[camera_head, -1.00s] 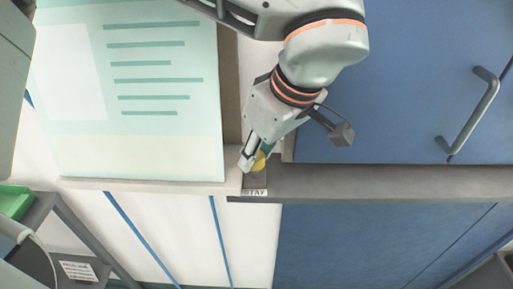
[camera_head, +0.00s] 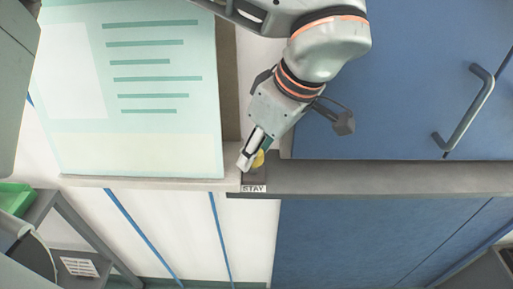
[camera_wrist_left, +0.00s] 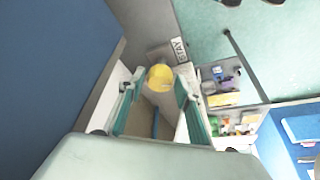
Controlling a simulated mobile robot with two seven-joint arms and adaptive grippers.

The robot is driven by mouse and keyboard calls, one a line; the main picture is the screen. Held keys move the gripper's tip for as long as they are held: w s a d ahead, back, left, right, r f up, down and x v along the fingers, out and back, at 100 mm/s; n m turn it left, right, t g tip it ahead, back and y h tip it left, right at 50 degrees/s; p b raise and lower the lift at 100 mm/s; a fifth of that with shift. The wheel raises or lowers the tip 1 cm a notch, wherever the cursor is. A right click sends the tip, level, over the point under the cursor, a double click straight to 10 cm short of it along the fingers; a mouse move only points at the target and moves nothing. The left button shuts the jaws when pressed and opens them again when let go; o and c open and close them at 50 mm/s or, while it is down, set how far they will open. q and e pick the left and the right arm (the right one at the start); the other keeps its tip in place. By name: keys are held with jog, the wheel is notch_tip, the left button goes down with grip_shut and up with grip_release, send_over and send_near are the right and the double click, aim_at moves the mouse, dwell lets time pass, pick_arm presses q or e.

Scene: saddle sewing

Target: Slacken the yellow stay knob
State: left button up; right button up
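The yellow stay knob (camera_head: 258,159) sits on a small dark block beside the STAY label (camera_head: 254,188), at the end of a grey rail. In the left wrist view the round knob (camera_wrist_left: 159,77) shows between the fingertips of my left gripper (camera_wrist_left: 159,74). The two teal-padded fingers are apart, with a small gap on each side of the knob. In the head view my left gripper (camera_head: 253,157) reaches down to the knob and partly hides it. Whether a finger touches it I cannot tell. My right gripper is not in view.
A grey rail (camera_head: 390,178) runs right from the label. A blue panel with a grey handle (camera_head: 465,112) lies above it. A pale green sheet (camera_head: 135,90) is left of the arm. In the wrist view, a shelf of small items (camera_wrist_left: 228,100) stands to the right.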

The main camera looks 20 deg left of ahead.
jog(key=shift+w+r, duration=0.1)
pick_arm(q)
jog(key=v, duration=1.2)
jog(key=shift+s+a, duration=0.1)
